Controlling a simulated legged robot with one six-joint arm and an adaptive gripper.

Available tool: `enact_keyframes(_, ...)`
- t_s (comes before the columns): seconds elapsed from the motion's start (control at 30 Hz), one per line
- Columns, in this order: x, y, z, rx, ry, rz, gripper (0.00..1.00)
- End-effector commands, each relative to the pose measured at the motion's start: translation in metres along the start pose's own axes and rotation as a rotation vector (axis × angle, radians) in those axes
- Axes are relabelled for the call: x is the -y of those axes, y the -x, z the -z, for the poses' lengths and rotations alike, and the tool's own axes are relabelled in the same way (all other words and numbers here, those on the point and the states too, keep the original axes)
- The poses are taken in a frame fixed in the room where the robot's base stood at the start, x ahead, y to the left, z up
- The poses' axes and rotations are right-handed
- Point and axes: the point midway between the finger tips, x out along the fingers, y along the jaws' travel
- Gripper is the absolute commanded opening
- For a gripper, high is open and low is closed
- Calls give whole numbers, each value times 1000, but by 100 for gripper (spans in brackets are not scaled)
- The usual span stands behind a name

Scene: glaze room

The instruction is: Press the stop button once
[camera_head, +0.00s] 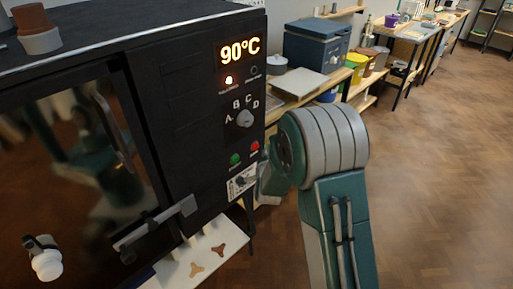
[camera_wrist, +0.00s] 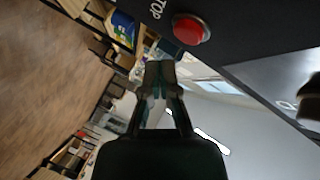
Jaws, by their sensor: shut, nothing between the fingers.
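The stop button (camera_head: 254,146) is a small red button low on the black kiln's (camera_head: 185,110) front panel, right of a green button (camera_head: 235,159). In the wrist view the red stop button (camera_wrist: 190,29) is large, beside white letters reading "TOP", the rest cut off. My gripper (camera_wrist: 160,70) is shut and empty. Its fingertips show just below and left of the button in that view; a gap shows in the picture, but I cannot judge the depth. In the head view my arm hides most of the gripper.
The panel has a display (camera_head: 240,50) reading 90°C, a lit lamp (camera_head: 229,80), a lettered knob (camera_head: 244,118) and a switch plate (camera_head: 241,182). A door handle (camera_head: 155,224) sticks out left. Shelves with buckets stand behind my arm. The wooden floor (camera_head: 440,150) at right is clear.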

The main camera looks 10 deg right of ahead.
Motion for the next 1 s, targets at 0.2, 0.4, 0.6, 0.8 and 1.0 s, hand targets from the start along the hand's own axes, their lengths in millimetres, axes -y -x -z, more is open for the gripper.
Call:
enact_keyframes(0.2,6,-8,-7,2,2,0,0)
enact_keyframes(0.4,6,-8,-7,2,1,0,0)
enact_keyframes(0.6,6,-8,-7,2,1,0,0)
enact_keyframes(0.8,6,-8,-7,2,1,0,0)
enact_keyframes(1.0,6,-8,-7,1,1,0,0)
